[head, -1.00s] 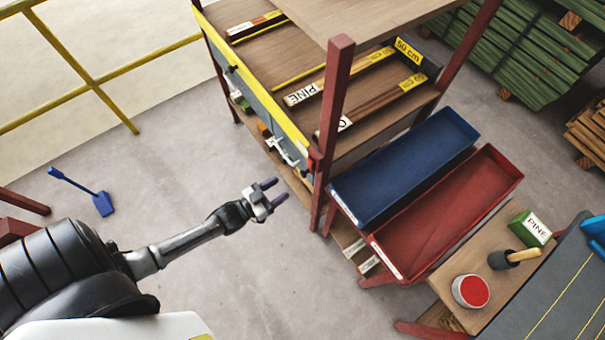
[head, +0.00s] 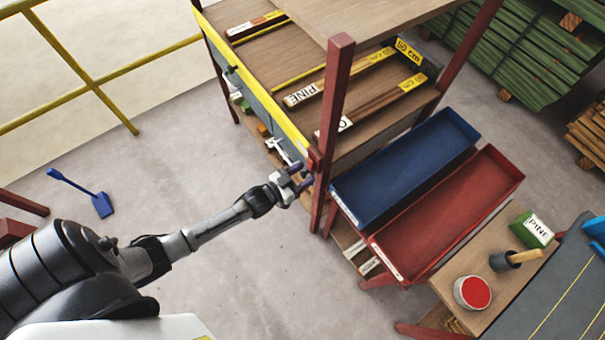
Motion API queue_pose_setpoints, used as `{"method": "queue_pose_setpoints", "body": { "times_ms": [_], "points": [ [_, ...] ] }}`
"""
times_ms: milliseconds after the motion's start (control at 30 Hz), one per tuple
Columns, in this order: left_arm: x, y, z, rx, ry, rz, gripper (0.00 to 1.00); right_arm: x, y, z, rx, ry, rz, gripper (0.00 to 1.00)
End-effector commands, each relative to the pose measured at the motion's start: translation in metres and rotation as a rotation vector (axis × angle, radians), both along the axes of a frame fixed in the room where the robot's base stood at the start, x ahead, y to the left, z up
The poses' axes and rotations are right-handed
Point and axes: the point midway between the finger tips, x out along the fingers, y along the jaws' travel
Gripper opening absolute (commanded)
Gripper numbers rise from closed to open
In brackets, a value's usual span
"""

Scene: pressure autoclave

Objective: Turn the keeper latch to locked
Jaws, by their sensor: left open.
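My left gripper (head: 302,175) is open, with its two dark fingers at the front corner of the wooden rack, close to the red post (head: 333,130). A small red part (head: 314,158), which may be the keeper latch, shows at this corner just beyond the fingers. I cannot tell whether the fingers touch it or how it is turned. A pale metal handle (head: 274,147) on the rack's grey front panel is beside the gripper and partly covered by it. My right gripper is not in view.
A blue tray (head: 405,165) and a red tray (head: 450,215) stand right of the post. A small table (head: 480,290) holds a red-topped tin, a mallet and a green box. The floor (head: 190,150) left of the rack is mostly clear, with a blue shovel (head: 100,203) lying there.

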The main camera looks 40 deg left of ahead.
Motion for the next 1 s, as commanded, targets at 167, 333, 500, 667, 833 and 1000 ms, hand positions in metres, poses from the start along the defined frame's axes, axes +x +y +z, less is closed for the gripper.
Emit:
{"method": "queue_pose_setpoints", "body": {
  "times_ms": [167,333,500,667,833,1000],
  "points": [
    [-0.0001,0.0001,0.0,0.0,0.0,0.0,0.42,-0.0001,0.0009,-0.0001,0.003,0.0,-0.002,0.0],
    [-0.0002,0.0002,0.0001,0.0,0.0,0.0,0.26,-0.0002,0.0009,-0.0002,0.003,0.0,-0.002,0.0],
    [-0.0002,0.0001,0.0001,0.0,0.0,0.0,0.1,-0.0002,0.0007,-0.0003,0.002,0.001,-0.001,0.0],
    [-0.0002,0.0001,0.0001,0.0,0.0,0.0,0.0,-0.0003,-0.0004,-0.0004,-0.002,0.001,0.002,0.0],
    [-0.0002,0.0002,0.0002,0.001,0.0,0.0,0.0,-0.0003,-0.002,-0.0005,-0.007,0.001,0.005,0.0],
    [0.0008,0.0009,0.0007,0.026,-0.007,-0.001,0.0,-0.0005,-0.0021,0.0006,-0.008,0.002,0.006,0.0]
  ]
}}
